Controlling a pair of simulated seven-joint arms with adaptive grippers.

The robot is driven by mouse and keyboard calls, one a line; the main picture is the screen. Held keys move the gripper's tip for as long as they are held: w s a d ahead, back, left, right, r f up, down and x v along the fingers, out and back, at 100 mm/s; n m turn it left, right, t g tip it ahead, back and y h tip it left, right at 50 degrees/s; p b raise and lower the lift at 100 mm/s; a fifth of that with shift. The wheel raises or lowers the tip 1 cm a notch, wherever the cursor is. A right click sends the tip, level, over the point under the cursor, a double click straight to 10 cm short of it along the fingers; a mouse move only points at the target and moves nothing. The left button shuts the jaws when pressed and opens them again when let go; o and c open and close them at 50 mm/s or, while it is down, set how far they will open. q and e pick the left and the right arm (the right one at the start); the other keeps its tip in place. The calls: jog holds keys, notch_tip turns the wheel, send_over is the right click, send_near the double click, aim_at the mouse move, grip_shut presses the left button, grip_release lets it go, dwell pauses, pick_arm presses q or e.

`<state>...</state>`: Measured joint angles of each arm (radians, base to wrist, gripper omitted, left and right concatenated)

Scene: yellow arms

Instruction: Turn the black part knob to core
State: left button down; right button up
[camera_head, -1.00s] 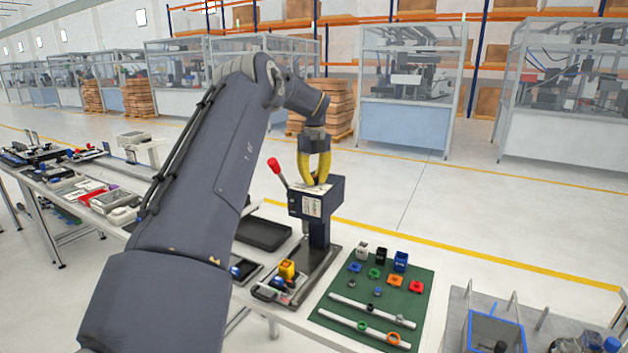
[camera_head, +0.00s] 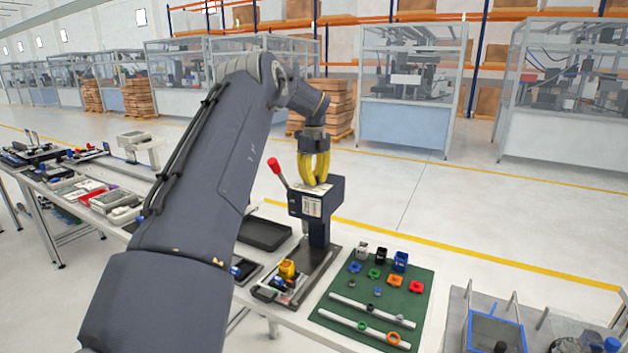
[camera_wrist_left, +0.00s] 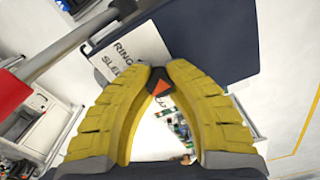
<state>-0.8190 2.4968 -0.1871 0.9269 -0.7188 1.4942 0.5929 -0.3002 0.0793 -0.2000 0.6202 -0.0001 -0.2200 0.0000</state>
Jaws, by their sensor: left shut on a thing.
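My left gripper (camera_head: 315,182) points down onto the top of the dark blue press head (camera_head: 316,201). In the left wrist view its yellow fingers (camera_wrist_left: 159,75) are shut on the small black part knob (camera_wrist_left: 155,75), which has an orange-red mark on it. The fingertips cover part of the knob, and it cannot be made out in the head view. A white label plate (camera_wrist_left: 125,58) under the fingers shows "RING" and a partly covered word starting "SLEE". The word "core" is not readable. My right gripper is not in view.
A red-tipped lever (camera_head: 274,165) rises left of the press head and also shows in the left wrist view (camera_wrist_left: 12,95). A green mat (camera_head: 372,300) with coloured parts and white rods lies to the right. A black tray (camera_head: 264,233) lies left of the press.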

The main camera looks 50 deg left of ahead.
pick_arm(q)
jog(key=c, duration=1.1)
grip_release()
jog(key=shift+r, duration=0.15)
notch_tip(320, 180, up, 12)
jog(key=shift+f, duration=0.15)
